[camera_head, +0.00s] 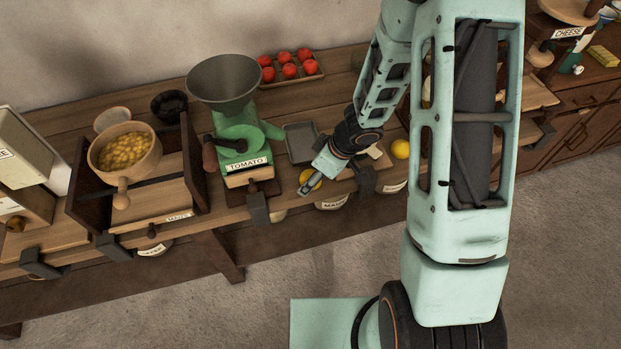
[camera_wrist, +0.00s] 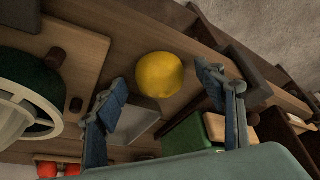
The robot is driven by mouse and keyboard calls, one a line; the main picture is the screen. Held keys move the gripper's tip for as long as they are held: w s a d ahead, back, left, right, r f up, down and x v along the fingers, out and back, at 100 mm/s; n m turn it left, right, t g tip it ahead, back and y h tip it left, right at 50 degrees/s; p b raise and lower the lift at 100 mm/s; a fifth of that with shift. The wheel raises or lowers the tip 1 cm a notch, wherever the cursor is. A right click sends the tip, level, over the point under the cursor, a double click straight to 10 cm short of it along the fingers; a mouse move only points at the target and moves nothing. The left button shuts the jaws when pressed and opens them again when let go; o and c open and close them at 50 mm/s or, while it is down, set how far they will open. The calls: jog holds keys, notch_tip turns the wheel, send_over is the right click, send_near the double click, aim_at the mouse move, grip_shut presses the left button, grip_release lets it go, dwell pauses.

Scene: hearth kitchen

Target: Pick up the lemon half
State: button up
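In the wrist view the yellow piece (camera_wrist: 160,75) looks rounded, and no cut face shows. My gripper (camera_wrist: 162,78) is open, with one blue finger on each side of the lemon in that view. The fingers appear apart from it, and nothing is held. A second yellow fruit (camera_head: 400,148) sits farther right on the bench in the head view.
A green tomato machine (camera_head: 238,140) with a grey funnel stands left of my gripper. A grey tray (camera_head: 300,142) lies behind, and a tray of tomatoes (camera_head: 291,70) is at the back. A bowl of yellow pieces (camera_head: 125,152) stands farther left. Dark brackets (camera_head: 258,208) line the bench's front edge.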

jog(key=c, duration=1.2)
jog(key=shift+o, duration=0.2)
jog(key=shift+r, duration=0.1)
